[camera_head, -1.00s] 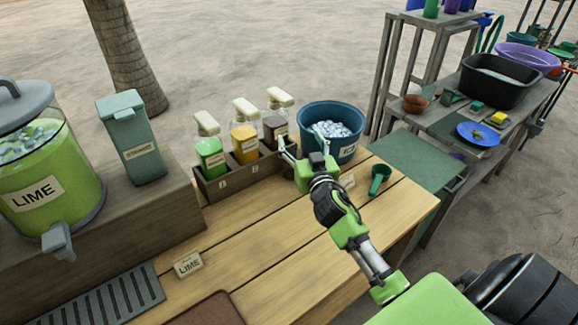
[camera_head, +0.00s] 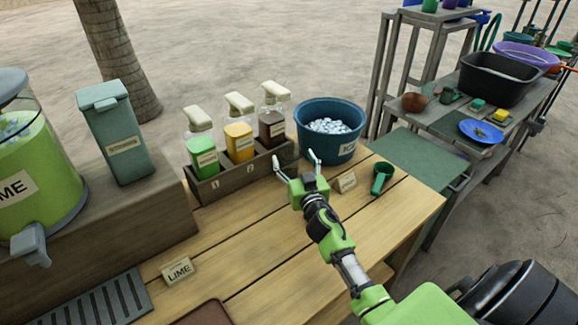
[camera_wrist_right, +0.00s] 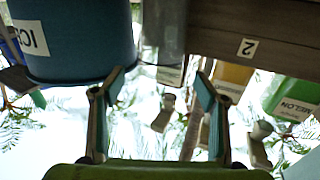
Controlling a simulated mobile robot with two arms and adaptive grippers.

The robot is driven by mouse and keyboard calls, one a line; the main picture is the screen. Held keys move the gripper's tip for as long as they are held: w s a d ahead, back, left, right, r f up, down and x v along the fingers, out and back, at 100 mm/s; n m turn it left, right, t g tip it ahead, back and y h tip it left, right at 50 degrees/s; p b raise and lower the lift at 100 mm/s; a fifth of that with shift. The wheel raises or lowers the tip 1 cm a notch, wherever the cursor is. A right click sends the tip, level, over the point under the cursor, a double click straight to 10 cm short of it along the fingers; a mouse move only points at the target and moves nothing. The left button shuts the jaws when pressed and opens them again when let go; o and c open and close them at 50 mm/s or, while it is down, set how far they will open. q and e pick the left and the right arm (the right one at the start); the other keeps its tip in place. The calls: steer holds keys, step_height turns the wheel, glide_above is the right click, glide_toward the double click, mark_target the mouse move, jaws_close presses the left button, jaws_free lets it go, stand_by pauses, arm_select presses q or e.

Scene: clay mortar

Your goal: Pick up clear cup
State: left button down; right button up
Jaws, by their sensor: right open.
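A greyish see-through cylinder (camera_wrist_right: 163,32), which looks like the clear cup, shows upside down in the right wrist view. It is between the blue ice bucket and the rack, ahead of my right fingertips and apart from them. I cannot make the cup out in the head view. My right gripper (camera_head: 297,164) is open, with nothing visible between its fingers, above the table in front of the rack and bucket. Its two fingers (camera_wrist_right: 160,90) also show spread in the wrist view. My left gripper is not in view.
The blue ice bucket (camera_head: 319,141) stands behind my right gripper. The bottle rack (camera_head: 238,178) holds pump bottles. An ICE-side tent card (camera_head: 346,182) and green scoop (camera_head: 382,178) lie right. A LIME card (camera_head: 177,270) stands front left. The wooden table (camera_head: 250,240) is clear between.

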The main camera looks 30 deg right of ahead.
mark_target(286, 143)
steer(key=x, duration=0.5)
steer(key=shift+w+d, duration=0.1)
steer(key=shift+w, duration=0.25)
steer(key=c, duration=1.3)
